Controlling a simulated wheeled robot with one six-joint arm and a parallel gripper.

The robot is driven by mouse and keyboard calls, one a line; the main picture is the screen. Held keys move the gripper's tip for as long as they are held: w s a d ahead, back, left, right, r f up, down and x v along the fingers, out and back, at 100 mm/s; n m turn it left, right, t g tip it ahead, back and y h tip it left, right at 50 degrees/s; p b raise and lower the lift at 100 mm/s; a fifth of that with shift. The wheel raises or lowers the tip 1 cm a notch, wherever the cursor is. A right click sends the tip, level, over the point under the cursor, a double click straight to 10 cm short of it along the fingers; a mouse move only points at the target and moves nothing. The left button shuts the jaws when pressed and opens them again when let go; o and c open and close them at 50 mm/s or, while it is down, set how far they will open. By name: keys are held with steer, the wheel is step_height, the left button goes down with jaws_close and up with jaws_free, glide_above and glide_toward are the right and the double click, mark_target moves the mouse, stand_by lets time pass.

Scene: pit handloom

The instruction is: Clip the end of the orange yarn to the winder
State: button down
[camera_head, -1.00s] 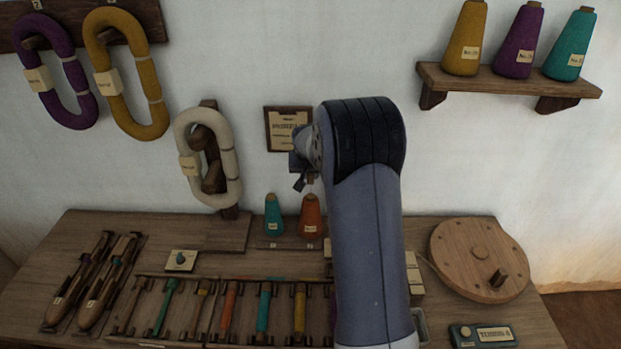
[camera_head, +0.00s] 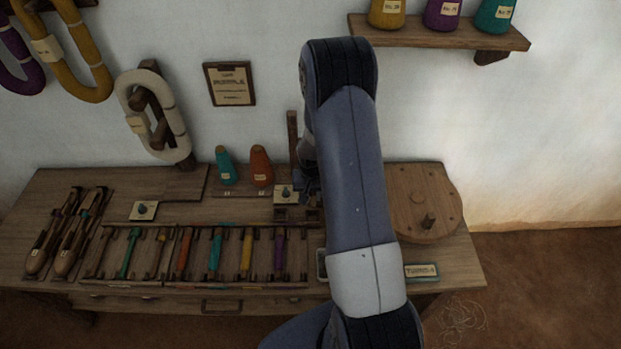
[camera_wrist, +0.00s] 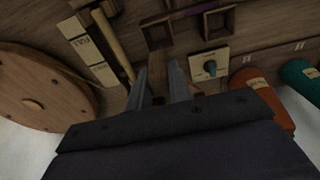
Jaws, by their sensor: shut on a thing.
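My gripper (camera_wrist: 162,80) points down at the bench, its two fingers parted around a narrow brown piece (camera_wrist: 157,68). I cannot tell what this piece is, and no yarn strand can be made out. In the head view my gripper (camera_head: 310,187) is mostly hidden by my arm. The orange yarn cone (camera_head: 261,166) stands upright at the back of the bench, left of the gripper; it also shows in the wrist view (camera_wrist: 262,96). A round wooden wheel with a peg (camera_head: 408,198), perhaps the winder, lies at the bench's right; it also shows in the wrist view (camera_wrist: 35,85).
A teal cone (camera_head: 225,166) stands left of the orange one. A wooden post (camera_head: 293,140) rises close to my gripper. A knob on a pale plate (camera_wrist: 209,66) and small open boxes (camera_wrist: 218,22) lie nearby. Several bobbins sit in a rack (camera_head: 180,286).

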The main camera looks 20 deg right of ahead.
steer(key=shift+f+b, duration=2.05)
steer(key=shift+f, duration=1.25)
steer(key=shift+f+b, duration=1)
steer(key=shift+b, duration=0.1)
steer(key=c, duration=0.9)
jaws_free()
steer(key=shift+r, duration=0.1)
steer(key=shift+r+p, duration=2.15)
steer(key=shift+r, duration=1.85)
steer(key=shift+f, duration=0.1)
